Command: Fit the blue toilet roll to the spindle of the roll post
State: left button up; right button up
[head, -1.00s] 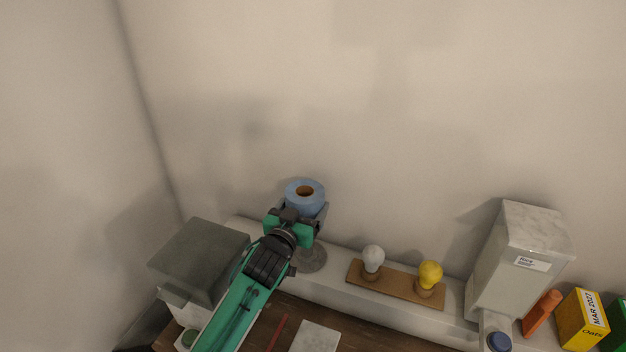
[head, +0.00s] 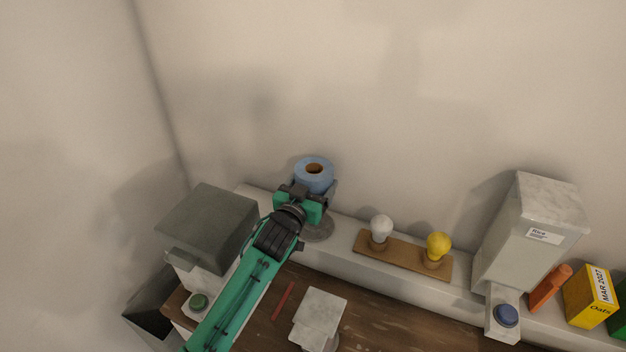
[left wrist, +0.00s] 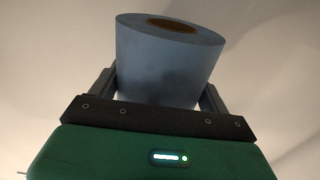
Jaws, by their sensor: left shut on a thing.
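The blue toilet roll (head: 314,172) has a brown core and stands upright in my left gripper (head: 312,190), above the grey round base of the roll post (head: 318,229). In the left wrist view the roll (left wrist: 165,65) sits between the two fingers of the left gripper (left wrist: 160,95), which are shut on its sides. The post's spindle is hidden behind the roll and gripper, so I cannot tell whether the roll is around it. My right gripper is not in view.
A wooden board (head: 402,256) with a white bulb (head: 381,228) and a yellow bulb (head: 438,245) lies right of the post on the ledge. A grey lidded bin (head: 207,228) stands left. A rice container (head: 530,235) and an oats box (head: 590,297) stand right.

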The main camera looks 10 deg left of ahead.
pick_arm(q)
jog(key=shift+f, duration=0.75)
jog(key=shift+f+b, duration=0.2)
jog(key=shift+b, duration=0.15)
jog(key=shift+f+b, duration=2.25)
jog(key=shift+f, duration=1.35)
jog(key=o, duration=1)
jog(key=shift+s+f, duration=0.1)
jog(key=s+a+b, duration=0.1)
jog(key=s, duration=0.3)
jog(key=s+b, duration=0.1)
jog(key=s, duration=0.4)
jog(key=s+a+b, duration=0.1)
jog(key=s, duration=0.3)
jog(key=shift+s+a+b, duration=0.2)
jog(key=shift+a+b, duration=0.1)
